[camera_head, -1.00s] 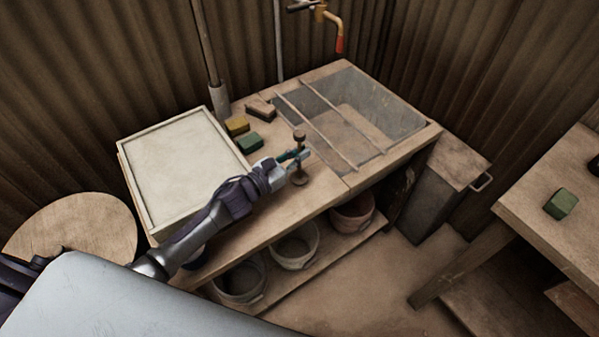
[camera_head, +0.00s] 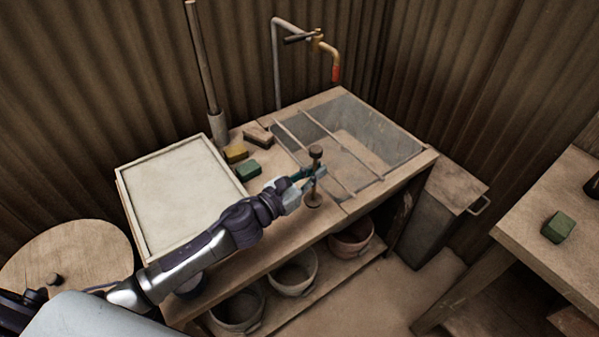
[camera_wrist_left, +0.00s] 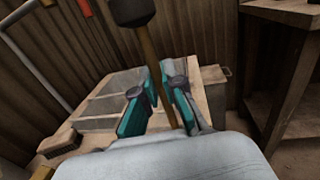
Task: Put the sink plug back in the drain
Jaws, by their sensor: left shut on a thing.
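The tall-stemmed thing in my left gripper (camera_head: 312,173) looks like the sink plug (camera_head: 316,152). In the left wrist view, the stem (camera_wrist_left: 157,60) passes between the teal fingers. Whether the disc touches the bench is unclear. The sink is a grey basin; I cannot make out the drain. My right gripper is not in view.
Two rails (camera_head: 329,140) cross the sink, and a tap (camera_head: 335,70) hangs behind it. Buckets (camera_head: 295,273) stand below. A stool (camera_head: 85,255) bears a small dark thing.

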